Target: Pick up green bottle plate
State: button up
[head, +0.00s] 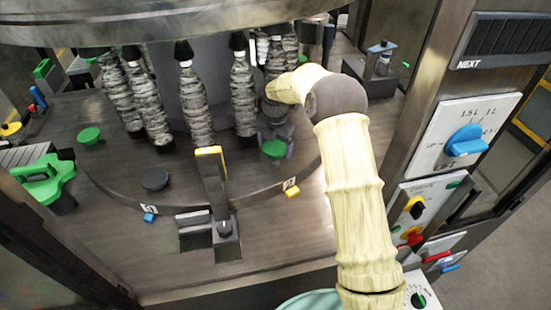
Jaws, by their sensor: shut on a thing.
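A green bottle plate (273,148) shows as a small round disc at the right of the round turntable. My gripper (276,136) is directly over it, shut on it, with the fingers partly hidden. My pale yellow arm reaches in from the lower right and bends down to it. A second green plate (89,135) sits on the left of the turntable. A black plate (154,178) sits near the turntable's front edge.
Several grey mottled bottles (243,98) stand under a large metal disc (170,22), close to my gripper. A yellow-topped lever (210,165) rises at the front. A control panel (460,135) with a blue knob (465,140) stands right of my arm. A green handle (43,180) is at left.

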aim_at(276, 145)
notch_tip(276, 145, up, 5)
jog(key=shift+d+f+b, duration=0.1)
jog(key=shift+b, duration=0.45)
notch_tip(276, 145, up, 8)
jog(key=p, duration=0.6)
jog(key=shift+f+p, duration=0.2)
jog(key=shift+p, duration=0.2)
dwell(0.4)
jog(key=shift+w, duration=0.1)
notch_tip(276, 145, down, 3)
jog(key=b, duration=0.2)
jog(key=shift+b, duration=0.4)
jog(key=shift+f, duration=0.2)
